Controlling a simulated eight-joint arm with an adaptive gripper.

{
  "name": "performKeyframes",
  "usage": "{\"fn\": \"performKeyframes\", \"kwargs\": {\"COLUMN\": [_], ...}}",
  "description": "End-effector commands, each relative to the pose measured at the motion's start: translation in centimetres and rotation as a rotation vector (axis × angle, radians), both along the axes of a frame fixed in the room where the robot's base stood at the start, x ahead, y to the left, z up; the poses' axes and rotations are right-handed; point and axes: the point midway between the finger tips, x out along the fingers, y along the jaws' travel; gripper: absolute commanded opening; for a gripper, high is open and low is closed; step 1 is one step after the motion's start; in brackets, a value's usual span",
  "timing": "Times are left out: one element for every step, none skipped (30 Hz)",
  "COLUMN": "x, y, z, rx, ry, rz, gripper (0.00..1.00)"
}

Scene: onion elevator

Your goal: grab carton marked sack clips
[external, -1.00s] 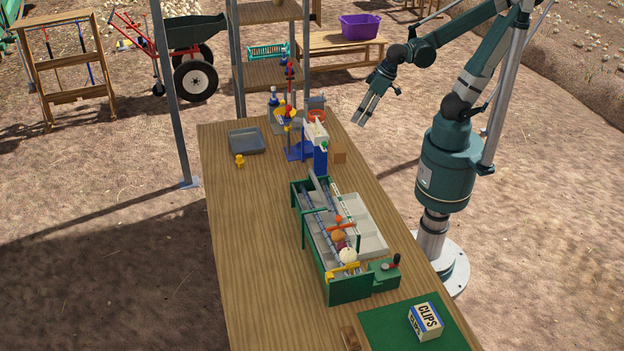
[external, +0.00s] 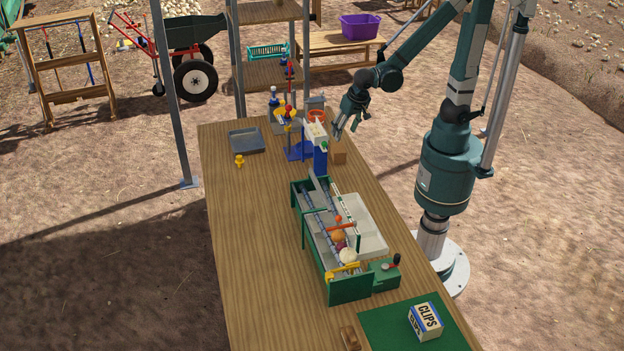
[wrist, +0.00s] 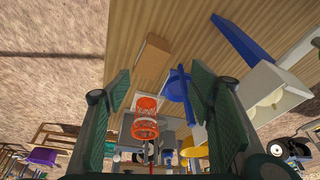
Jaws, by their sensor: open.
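The carton (external: 425,321), white with blue edges and marked CLIPS, lies on the green mat (external: 382,327) at the near right end of the wooden table in the external view. My gripper (external: 346,134) is open and empty at the far right edge of the table, beside the blue stand and far from the carton. In the wrist view the spread fingers of my gripper (wrist: 160,110) frame an orange ring-shaped item (wrist: 146,117) beyond them. The carton is not in the wrist view.
A green elevator trough (external: 350,288) with onions stands mid-table, between my gripper and the carton. A blue stand (external: 320,160), a small brown block (external: 339,157) and a grey tray (external: 246,140) are farther back. The left side of the table is mostly clear.

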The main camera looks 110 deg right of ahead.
Motion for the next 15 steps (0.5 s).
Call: {"fn": "performKeyframes", "kwargs": {"x": [0.3,0.3,0.4,0.5,0.5,0.6,0.6,0.7,0.7,0.7,0.8,0.7,0.8,0.8,0.7], "y": [-0.3,-0.5,-0.7,-0.9,-1.1,-1.4,-1.5,-1.7,-2.0,-2.1,-2.3,-2.5,-2.6,-2.7,-2.9], "z": [-0.8,-1.1,-1.7,-2.0,-2.4,-2.9,-3.3,-3.7,-4.2,-4.6,-4.9,-5.4,-5.7,-5.9,-6.3], "rx": [-0.004,-0.006,-0.011,-0.014,-0.017,-0.022,-0.025,-0.03,-0.036,-0.04,-0.044,-0.049,-0.053,-0.058,-0.063], "ry": [0.004,0.006,0.008,0.01,0.013,0.013,0.015,0.017,0.017,0.018,0.018,0.019,0.019,0.018,0.019], "rz": [-0.039,-0.063,-0.095,-0.121,-0.146,-0.179,-0.203,-0.229,-0.26,-0.284,-0.308,-0.336,-0.355,-0.375,-0.396], "gripper": [0.54,0.54,0.54,0.54,0.54,0.54,0.54,0.54,0.54,0.54,0.54,0.54,0.54,0.54,0.54]}}
